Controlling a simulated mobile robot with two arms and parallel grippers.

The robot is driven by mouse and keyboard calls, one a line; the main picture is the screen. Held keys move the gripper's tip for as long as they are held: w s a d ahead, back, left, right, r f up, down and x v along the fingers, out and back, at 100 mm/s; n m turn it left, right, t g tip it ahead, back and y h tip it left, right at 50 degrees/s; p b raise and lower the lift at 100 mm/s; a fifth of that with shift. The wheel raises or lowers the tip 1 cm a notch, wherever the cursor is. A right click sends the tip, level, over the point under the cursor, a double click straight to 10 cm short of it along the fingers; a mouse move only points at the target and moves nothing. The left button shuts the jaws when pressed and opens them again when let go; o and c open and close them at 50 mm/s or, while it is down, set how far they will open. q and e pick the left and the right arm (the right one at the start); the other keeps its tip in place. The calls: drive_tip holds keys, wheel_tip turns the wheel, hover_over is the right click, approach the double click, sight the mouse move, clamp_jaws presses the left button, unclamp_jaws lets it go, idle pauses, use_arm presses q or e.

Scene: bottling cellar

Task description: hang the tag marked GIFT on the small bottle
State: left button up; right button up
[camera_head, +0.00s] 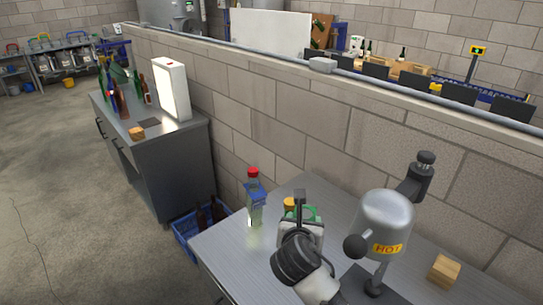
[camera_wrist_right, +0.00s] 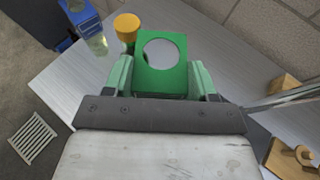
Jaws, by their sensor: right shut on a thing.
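My right gripper (camera_head: 300,212) is over the near table, shut on a green tag (camera_wrist_right: 160,83) with a large round hole. The tag sits between the two fingers in the wrist view (camera_wrist_right: 163,75); no lettering on it is readable. Just beyond the tag is a bottle with a yellow cap (camera_wrist_right: 127,24); its cap also shows in the head view (camera_head: 289,203), with its body mostly hidden behind my gripper. Left of it stands a taller clear bottle (camera_head: 255,213) with a red cap and a blue tag (camera_head: 254,190) around it. My left gripper is out of view.
A grey metal device marked HOT (camera_head: 385,228) stands right of my gripper. A wooden block (camera_head: 443,270) lies further right. A block wall (camera_head: 320,130) runs behind the table. A blue crate with bottles (camera_head: 187,240) is on the floor at left. The table's left front is clear.

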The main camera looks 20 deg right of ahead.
sight(288, 203)
drive_tip(key=w+r+m+g+h+p, duration=0.4)
drive_tip(key=w+r+m+p, duration=0.1)
drive_tip(key=w+r, duration=0.3)
use_arm(q)
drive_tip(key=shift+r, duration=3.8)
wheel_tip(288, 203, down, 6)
drive_tip(key=b, duration=0.5)
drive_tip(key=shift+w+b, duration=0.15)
drive_tip(key=shift+b, duration=0.15)
use_arm(e)
wheel_tip(288, 203, down, 7)
drive_tip(key=a, duration=0.1)
drive_tip(key=shift+a, duration=0.15)
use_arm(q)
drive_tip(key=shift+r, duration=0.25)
use_arm(e)
drive_tip(key=shift+w, duration=0.1)
use_arm(q)
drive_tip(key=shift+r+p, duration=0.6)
drive_tip(key=shift+p, duration=0.25)
use_arm(e)
drive_tip(key=shift+a, duration=0.1)
drive_tip(key=shift+f, duration=0.25)
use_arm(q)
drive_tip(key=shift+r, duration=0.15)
use_arm(e)
drive_tip(key=shift+f, duration=0.45)
